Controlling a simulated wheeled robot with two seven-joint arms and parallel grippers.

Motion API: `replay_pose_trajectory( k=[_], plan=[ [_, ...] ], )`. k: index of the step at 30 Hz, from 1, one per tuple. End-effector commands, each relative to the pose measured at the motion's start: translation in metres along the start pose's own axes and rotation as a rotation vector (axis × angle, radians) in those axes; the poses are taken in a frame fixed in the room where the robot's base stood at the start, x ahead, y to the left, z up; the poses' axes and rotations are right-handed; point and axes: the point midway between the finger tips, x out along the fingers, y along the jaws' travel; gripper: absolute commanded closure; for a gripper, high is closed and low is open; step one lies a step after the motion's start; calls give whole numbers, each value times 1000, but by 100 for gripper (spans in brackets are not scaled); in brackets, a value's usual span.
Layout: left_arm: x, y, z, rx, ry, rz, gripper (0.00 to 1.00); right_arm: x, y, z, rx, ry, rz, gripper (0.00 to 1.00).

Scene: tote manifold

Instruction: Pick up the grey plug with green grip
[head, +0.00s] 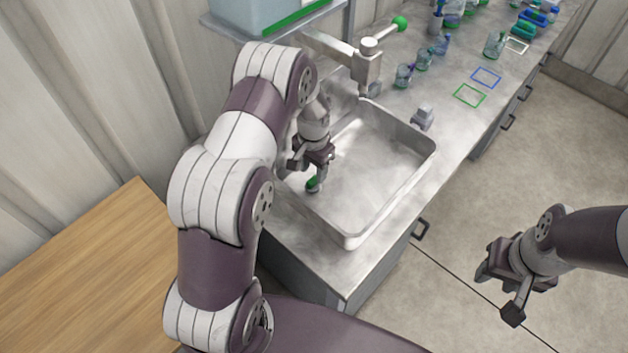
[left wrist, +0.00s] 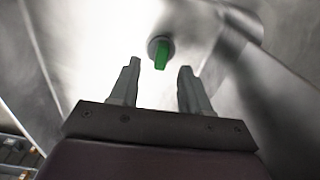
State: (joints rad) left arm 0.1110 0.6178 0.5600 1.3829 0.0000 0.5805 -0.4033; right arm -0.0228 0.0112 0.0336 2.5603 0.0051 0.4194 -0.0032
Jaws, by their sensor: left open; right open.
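The grey plug with green grip (head: 313,184) lies in the left part of the sink basin, partly hidden below my left gripper. It also shows in the left wrist view (left wrist: 161,50), with its green grip on a round grey body. My left gripper (head: 311,166) is open and points down into the basin. In the left wrist view its fingers (left wrist: 156,80) stand apart, and the plug appears beyond their tips, between them and apart from them. My right gripper (head: 498,286) is open and empty, out over the floor.
The sink basin (head: 405,182) has raised walls around my left gripper. A tap with a green-ended lever (head: 368,62) stands behind it. A small grey object (head: 422,118) sits by the rim. Several glass vessels (head: 424,59) and outlined squares (head: 469,95) lie farther along the counter.

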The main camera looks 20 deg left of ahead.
Motion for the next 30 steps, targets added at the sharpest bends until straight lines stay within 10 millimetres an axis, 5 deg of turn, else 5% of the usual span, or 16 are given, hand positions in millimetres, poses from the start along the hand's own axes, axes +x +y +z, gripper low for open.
replay_pose_trajectory(
  k=[6,14,18,30],
  plan=[
    [35,2,1,0,-2,1,53,-18,0,-2,0,1,0,57],
    [42,2,0,0,-1,0,53,-17,0,-2,0,1,0,57],
    [41,2,0,0,-1,0,99,-17,0,-2,0,1,0,57],
    [38,1,0,0,1,-1,100,-15,0,-2,0,1,0,57]
  ],
)
